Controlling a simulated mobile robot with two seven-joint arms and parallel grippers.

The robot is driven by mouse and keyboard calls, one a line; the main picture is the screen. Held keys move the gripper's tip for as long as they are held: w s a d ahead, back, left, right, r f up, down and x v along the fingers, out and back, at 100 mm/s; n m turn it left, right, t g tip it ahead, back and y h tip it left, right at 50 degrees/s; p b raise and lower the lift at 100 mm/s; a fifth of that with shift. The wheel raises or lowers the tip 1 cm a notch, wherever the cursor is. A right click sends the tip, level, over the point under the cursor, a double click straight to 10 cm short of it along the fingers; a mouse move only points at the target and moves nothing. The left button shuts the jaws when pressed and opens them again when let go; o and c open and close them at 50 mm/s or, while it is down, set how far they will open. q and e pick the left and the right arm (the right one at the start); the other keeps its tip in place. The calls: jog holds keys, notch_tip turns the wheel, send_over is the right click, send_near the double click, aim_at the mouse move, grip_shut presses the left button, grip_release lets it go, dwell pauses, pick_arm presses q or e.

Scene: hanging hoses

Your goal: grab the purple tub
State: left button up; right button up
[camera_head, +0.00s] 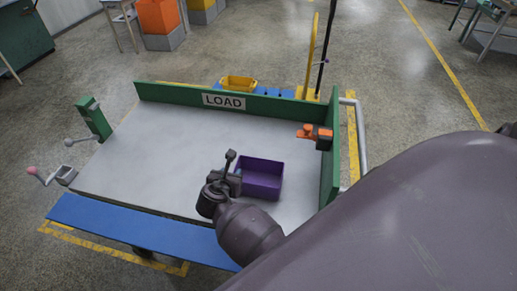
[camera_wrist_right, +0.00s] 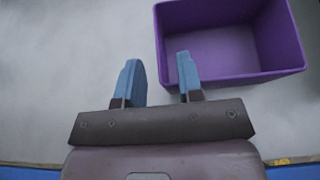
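The purple tub (camera_head: 262,178) is an open, empty box on the grey tabletop, right of the table's middle. In the right wrist view the purple tub (camera_wrist_right: 230,77) is at the upper right, ahead of the fingers. My right gripper (camera_head: 231,165) is at the tub's left side in the head view. In the wrist view my right gripper (camera_wrist_right: 158,80) has its two blue fingers apart with only grey tabletop between them. The right fingertip appears close to the tub's near left corner; I cannot tell if they touch. My left gripper is not in view.
The grey table (camera_head: 150,160) has a green back board with a LOAD sign (camera_head: 223,100) and a green right side board (camera_head: 331,165). An orange clamp (camera_head: 307,132) sits at the back right corner. A blue strip (camera_head: 140,228) runs along the front. The table's left half is clear.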

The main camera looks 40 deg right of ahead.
jog(key=shift+x, duration=2.3)
jog(key=shift+w+a, duration=0.15)
jog(key=shift+c, duration=0.5)
grip_shut()
